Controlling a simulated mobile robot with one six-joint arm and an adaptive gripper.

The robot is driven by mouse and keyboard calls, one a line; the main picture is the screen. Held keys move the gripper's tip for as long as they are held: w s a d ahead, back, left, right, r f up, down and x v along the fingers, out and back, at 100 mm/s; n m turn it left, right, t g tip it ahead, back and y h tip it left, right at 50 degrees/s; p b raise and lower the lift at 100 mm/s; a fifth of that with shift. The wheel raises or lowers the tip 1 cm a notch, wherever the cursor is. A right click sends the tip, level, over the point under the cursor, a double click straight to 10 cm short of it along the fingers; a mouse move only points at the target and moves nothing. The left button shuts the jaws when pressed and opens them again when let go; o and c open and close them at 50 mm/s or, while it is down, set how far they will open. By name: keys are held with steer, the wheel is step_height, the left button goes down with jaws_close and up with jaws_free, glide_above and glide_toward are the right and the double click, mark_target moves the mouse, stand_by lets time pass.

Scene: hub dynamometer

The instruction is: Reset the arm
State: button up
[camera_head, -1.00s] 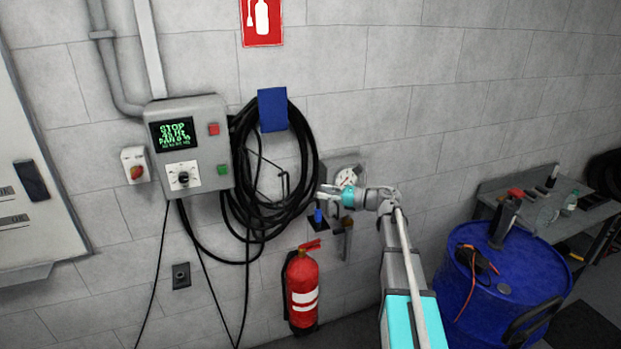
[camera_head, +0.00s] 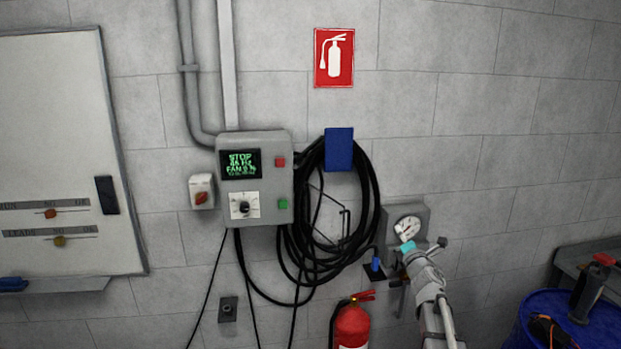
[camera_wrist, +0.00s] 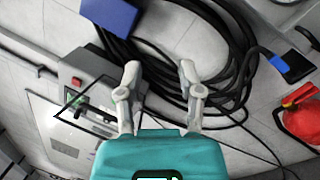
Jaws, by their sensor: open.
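My gripper (camera_wrist: 158,68) is open and empty in the wrist view, with its two pale fingers spread apart. The coiled black hose (camera_wrist: 215,85) lies beyond the fingers. In the head view, the teal part of my arm's end shows just below the round gauge (camera_head: 408,228), in front of the wall; the fingers are too small to make out there. My arm runs from there down to the bottom edge.
The grey control box (camera_head: 256,180) and blue hose hanger (camera_head: 339,150) are on the wall. A red extinguisher (camera_head: 351,325) stands below the hose. A blue drum (camera_head: 600,325) and workbench (camera_head: 590,255) are at right. A whiteboard (camera_head: 60,140) hangs at left.

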steer(key=s+d+f+m+g+h+b, duration=0.1)
steer(key=s+f+m+g+h+b, duration=0.3)
steer(key=f+m, duration=0.55)
steer(key=s+d+f+m+g+h+b, duration=0.1)
steer(key=s+f+m+g+h+b, duration=0.35)
steer(key=f+m, duration=0.55)
steer(key=s+a+f+m+g+y+b, duration=0.1)
steer(key=s+a+f+m+g+y, duration=0.1)
steer(key=s, duration=0.5)
steer(key=s+a+f+m+g+y+b, duration=0.1)
steer(key=s+a+f+m+g, duration=0.1)
steer(key=s+a+f+g, duration=0.3)
steer(key=s+a+f+m+g+y+b, duration=0.1)
steer(key=s+a+f+g, duration=0.3)
steer(key=s+f, duration=0.4)
steer(key=shift+s+a+m+y, duration=0.75)
steer(key=shift+s+y, duration=0.1)
steer(key=shift+s, duration=0.1)
steer(key=shift+f+g, duration=0.1)
steer(key=shift+g, duration=0.15)
steer(key=shift+c, duration=0.2)
